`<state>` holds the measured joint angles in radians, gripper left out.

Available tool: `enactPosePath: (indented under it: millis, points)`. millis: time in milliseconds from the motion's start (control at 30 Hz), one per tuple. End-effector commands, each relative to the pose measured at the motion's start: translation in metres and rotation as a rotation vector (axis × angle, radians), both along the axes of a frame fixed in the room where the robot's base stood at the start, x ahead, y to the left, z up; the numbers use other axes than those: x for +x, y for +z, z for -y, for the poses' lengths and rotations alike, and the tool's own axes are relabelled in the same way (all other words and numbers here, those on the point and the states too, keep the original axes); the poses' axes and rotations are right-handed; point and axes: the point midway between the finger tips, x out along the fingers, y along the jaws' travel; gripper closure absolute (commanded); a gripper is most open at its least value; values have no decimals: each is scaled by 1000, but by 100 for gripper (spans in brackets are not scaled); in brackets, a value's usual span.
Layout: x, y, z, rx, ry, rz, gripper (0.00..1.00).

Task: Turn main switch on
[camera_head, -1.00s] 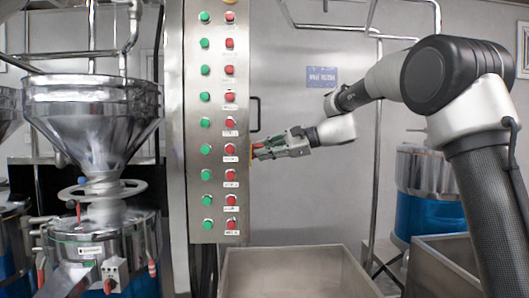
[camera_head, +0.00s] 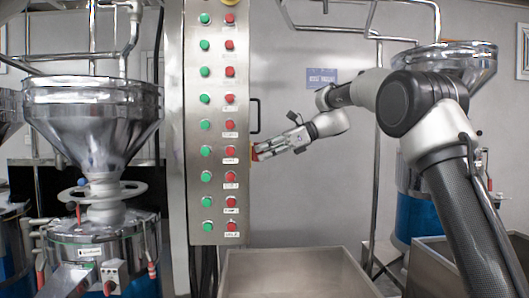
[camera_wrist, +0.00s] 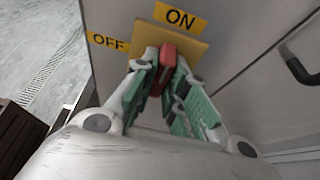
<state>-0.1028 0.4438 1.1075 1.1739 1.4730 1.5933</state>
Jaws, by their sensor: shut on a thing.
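The main switch has a red handle (camera_wrist: 166,62) on a yellow plate (camera_wrist: 205,48) in the wrist view. A yellow ON label (camera_wrist: 177,15) is above the plate, and a yellow OFF label (camera_wrist: 108,43) is to its left. My gripper (camera_wrist: 163,75) is shut on the red handle, with green-padded fingers on both sides. The fingers hide part of the handle, and I cannot tell its exact setting. In the head view my gripper (camera_head: 264,152) reaches the right side of the control cabinet, where a small part of the switch shows red and yellow.
The control cabinet front (camera_head: 218,110) carries columns of green and red buttons. A dark door handle (camera_wrist: 301,70) is right of the switch. A metal bin (camera_head: 300,262) stands below my arm. A steel hopper machine (camera_head: 92,110) is at the left.

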Motion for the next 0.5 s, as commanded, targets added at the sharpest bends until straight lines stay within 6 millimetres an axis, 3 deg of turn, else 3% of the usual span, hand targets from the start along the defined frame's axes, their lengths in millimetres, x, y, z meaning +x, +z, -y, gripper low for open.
enactPosePath:
  millis: [500]
  points:
    - [1, 0, 0, 0, -1, -54, 100]
